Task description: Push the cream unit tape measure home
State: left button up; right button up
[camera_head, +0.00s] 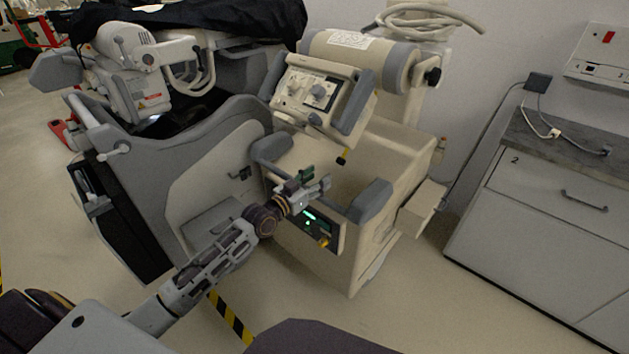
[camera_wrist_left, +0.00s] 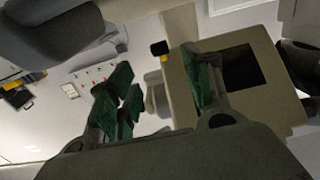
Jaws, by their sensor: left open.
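The cream unit (camera_head: 385,165) stands in the middle of the head view, with a tilted control panel on top. A short yellow tape with a black end (camera_head: 342,158) sticks out below the panel; this looks like the tape measure. In the left wrist view, a black tab with a yellow edge (camera_wrist_left: 160,48) shows beyond and between my fingers. My left gripper (camera_head: 316,182) is open and empty, in front of the unit, below and left of the tape end. Its green-padded fingers (camera_wrist_left: 158,88) are apart and do not touch the tape. My right gripper is not in view.
A grey and cream machine with a black cover (camera_head: 190,18) stands at the left. A grey handle (camera_head: 370,201) and a lit green display (camera_head: 312,217) are close to my left gripper. A drawer cabinet (camera_head: 550,215) stands at the right. Floor between is clear.

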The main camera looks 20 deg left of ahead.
pick_arm(q)
jog(key=shift+s+a, duration=0.15)
jog(key=shift+s, duration=0.2)
